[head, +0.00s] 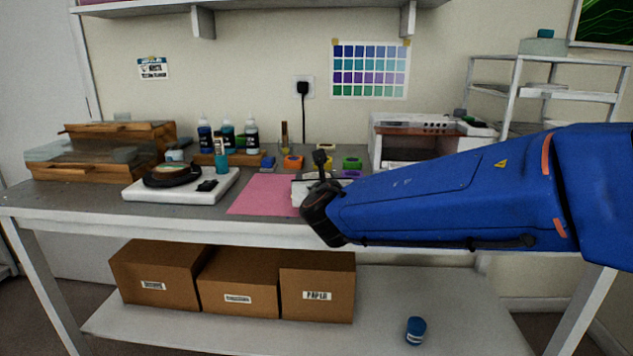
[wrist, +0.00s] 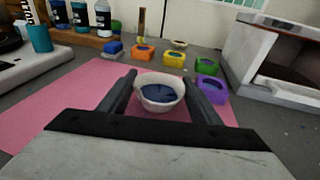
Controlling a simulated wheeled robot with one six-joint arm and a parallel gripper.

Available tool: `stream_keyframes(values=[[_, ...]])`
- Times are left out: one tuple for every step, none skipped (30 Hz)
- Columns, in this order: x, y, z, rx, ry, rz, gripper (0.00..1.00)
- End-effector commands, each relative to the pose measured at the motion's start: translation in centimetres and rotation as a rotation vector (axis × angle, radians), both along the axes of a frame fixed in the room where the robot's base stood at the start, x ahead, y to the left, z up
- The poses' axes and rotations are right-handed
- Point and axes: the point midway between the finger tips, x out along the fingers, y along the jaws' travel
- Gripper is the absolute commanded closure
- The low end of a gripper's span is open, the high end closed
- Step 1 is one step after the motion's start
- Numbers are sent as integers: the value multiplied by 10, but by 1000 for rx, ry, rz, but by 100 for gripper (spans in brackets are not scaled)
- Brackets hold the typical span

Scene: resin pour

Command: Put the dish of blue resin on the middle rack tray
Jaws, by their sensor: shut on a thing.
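The dish of blue resin (wrist: 171,107) is a small white round bowl with dark blue liquid in it. It sits level between the two dark fingers of my gripper (wrist: 160,84), which is shut on it. The dish is over the pink mat (wrist: 55,112); I cannot tell whether it touches the mat. In the head view my blue arm reaches in from the right and the dish is hidden. The white rack (head: 513,91) stands at the back right of the bench, with several levels. My arm hides its lower part.
Silicone moulds in orange (head: 293,162), green (head: 352,162) and other colours stand behind the mat. A white oven-like box (head: 402,121) is between them and the rack. Bottles (head: 228,133), a white scale-like plate (head: 180,190) and a wooden frame (head: 120,135) are on the left.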

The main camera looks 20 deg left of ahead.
Motion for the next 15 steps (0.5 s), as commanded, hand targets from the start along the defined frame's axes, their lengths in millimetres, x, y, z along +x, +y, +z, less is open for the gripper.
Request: stream_keyframes(values=[[0,0,-4,-1,-2,0,69],[0,0,-5,-1,-2,0,69],[0,0,-6,0,-1,0,69],[0,0,-7,0,-1,0,69],[0,0,-7,0,-1,0,69],[0,0,-7,0,-1,0,69],[0,0,-6,0,-1,0,69],[0,0,-6,0,-1,0,69],[0,0,-6,0,-1,0,69],[0,0,-7,0,-1,0,69],[0,0,-7,0,-1,0,69],[0,0,-8,0,-1,0,69],[0,0,-9,0,-1,0,69],[0,0,-10,0,0,0,69],[0,0,-10,0,-1,0,35]])
